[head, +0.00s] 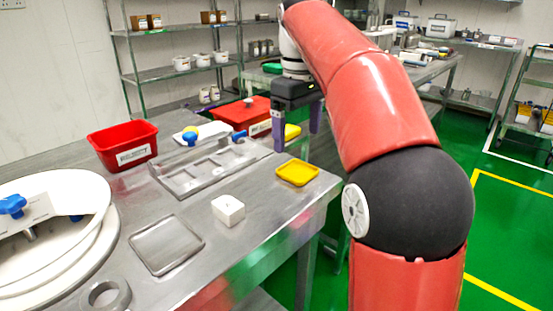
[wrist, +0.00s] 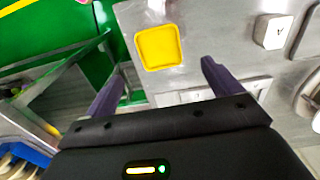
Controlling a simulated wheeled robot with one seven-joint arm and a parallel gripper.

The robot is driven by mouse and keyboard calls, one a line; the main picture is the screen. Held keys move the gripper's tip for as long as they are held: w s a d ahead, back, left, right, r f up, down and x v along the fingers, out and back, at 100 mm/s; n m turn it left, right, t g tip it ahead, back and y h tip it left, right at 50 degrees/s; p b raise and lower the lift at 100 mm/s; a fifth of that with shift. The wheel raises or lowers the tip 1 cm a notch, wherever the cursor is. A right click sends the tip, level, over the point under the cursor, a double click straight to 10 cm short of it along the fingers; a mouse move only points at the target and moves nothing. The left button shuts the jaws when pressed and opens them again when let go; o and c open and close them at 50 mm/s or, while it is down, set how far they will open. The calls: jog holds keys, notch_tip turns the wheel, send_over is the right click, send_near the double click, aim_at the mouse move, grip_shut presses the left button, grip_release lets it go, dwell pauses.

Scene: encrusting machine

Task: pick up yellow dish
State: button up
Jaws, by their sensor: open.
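The yellow dish (head: 297,173) is a small, shallow square dish. It lies flat near the right edge of the metal table (head: 185,208). In the wrist view the yellow dish (wrist: 158,47) shows beyond the fingertips, roughly between them in line. My gripper (head: 297,127) is open and empty, fingers pointing down, above the table and farther back than the dish. In the wrist view the two purple fingers of my gripper (wrist: 164,70) stand wide apart, with nothing between them. The dish is apart from both fingers and fully visible.
A white block (head: 228,209) stands left of and nearer than the dish. A flat metal plate (head: 166,244) is in front.

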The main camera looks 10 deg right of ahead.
aim_at(298, 174)
notch_tip(298, 174, down, 8)
jog(key=b, duration=0.2)
jog(key=shift+s+d+r+b, duration=0.1)
jog(key=shift+r+b, duration=0.1)
jog(key=shift+b, duration=0.1)
jog(key=c, duration=1.1)
jog(key=shift+o, duration=0.2)
notch_tip(298, 174, up, 10)
jog(key=p, duration=0.3)
